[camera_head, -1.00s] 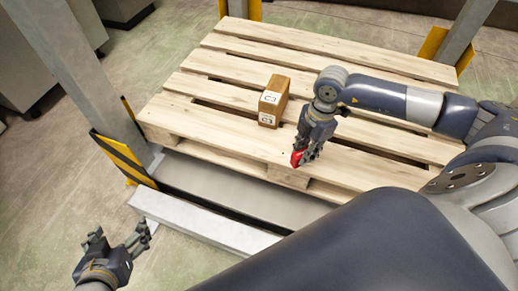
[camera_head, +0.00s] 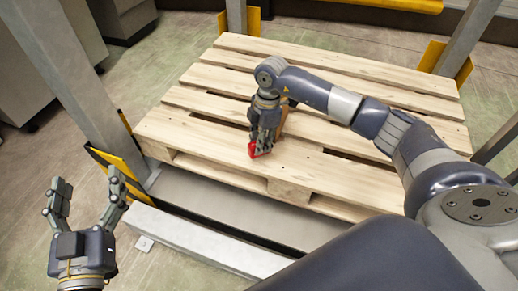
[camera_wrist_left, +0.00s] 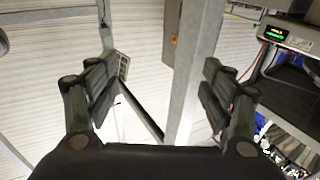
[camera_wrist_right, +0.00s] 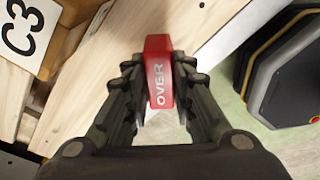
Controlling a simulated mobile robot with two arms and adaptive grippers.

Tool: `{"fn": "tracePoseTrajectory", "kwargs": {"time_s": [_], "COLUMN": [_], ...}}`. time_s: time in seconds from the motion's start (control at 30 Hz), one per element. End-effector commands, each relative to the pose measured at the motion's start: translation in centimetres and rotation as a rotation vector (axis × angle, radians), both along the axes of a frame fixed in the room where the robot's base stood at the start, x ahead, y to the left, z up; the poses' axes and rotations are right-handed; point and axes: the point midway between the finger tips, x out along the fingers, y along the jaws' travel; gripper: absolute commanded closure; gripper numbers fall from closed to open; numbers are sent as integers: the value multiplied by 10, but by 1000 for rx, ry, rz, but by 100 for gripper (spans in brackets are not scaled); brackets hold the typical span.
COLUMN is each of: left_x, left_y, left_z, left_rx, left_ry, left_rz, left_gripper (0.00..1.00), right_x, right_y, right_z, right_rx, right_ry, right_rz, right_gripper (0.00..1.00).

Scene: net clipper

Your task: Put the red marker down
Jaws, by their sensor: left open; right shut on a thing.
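The red marker (camera_head: 254,150) is in my right gripper (camera_head: 260,145), low over the front part of the wooden pallet (camera_head: 215,145). In the right wrist view the marker (camera_wrist_right: 159,72) sits between both fingers, with the word "OVER" on its face. I cannot tell whether its lower end touches the pallet boards. My left gripper (camera_head: 88,205) is open and empty, fingers up, left of the pallet and in front of the rack. The left wrist view shows nothing between its fingers (camera_wrist_left: 158,95).
A brown box (camera_head: 283,120) stands on the pallet, mostly hidden behind my right gripper; its "C3" label (camera_wrist_right: 27,28) shows in the right wrist view. Grey rack posts (camera_head: 75,75) with yellow-black guards flank the pallet. A grey beam (camera_head: 205,238) runs along its front. Pallet boards at the right are clear.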

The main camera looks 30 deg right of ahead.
Motion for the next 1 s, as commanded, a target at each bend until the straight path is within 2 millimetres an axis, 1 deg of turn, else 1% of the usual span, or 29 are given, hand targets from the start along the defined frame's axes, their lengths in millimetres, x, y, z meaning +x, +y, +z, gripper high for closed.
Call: {"fn": "tracePoseTrajectory", "kwargs": {"time_s": [0.07, 0.2, 0.3, 0.4, 0.57, 0.77, 0.9, 0.93, 1.0], "left_x": [-1, -6, -12, -18, -22, -22, -23, -23, -23], "left_y": [-1, -4, -5, -5, -5, -5, -5, -5, -5], "left_z": [8, 35, 54, 67, 76, 76, 77, 77, 77], "left_rx": [-14, -52, -78, -97, -109, -109, -111, -111, -111], "left_ry": [-49, -191, -288, -357, -398, -398, -403, -404, -404], "left_rz": [-3, -12, -17, -22, -23, -23, -24, -24, -24], "left_gripper": [25, 25, 25, 25, 25, 25, 25, 25, 25], "right_x": [8, 5, 5, 5, 5, 5, 5, 5, 5], "right_y": [5, 3, 3, 3, 3, 3, 3, 3, 3], "right_z": [-1, -19, -28, -33, -35, -35, -38, -38, -38], "right_rx": [2, -1, 0, 1, 1, 1, 0, 0, 0], "right_ry": [-2, 1, 0, -1, -2, -1, 0, -1, -1], "right_rz": [2, 0, 0, 0, 1, 1, 1, 1, 1], "right_gripper": [100, 100, 100, 100, 100, 100, 100, 70, 57]}}
